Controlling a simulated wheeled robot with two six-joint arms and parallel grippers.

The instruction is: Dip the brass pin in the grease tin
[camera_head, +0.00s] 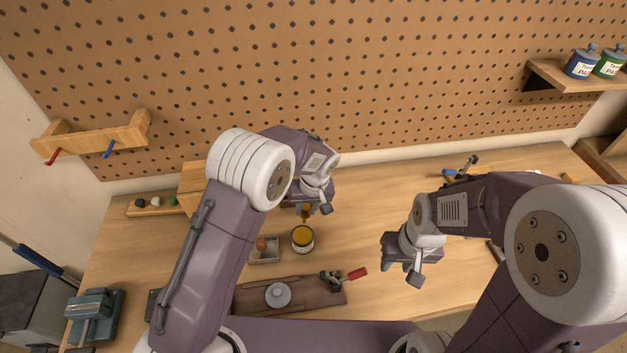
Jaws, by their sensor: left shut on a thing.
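The grease tin (302,238) stands upright on the workbench, with yellow-brown grease showing in its open top. My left gripper (306,211) is just behind the tin and above the bench. It is shut on the brass pin (306,214), a small brass-coloured piece between its fingers. Whether the pin's lower end is over the tin's rim or behind it I cannot tell. My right gripper (402,272) hangs over the bench to the right of the tin, fingers apart and empty.
A small tray (264,257) with a brownish item sits left of the tin. A vise (92,308) is at the left. The bench between my grippers is clear.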

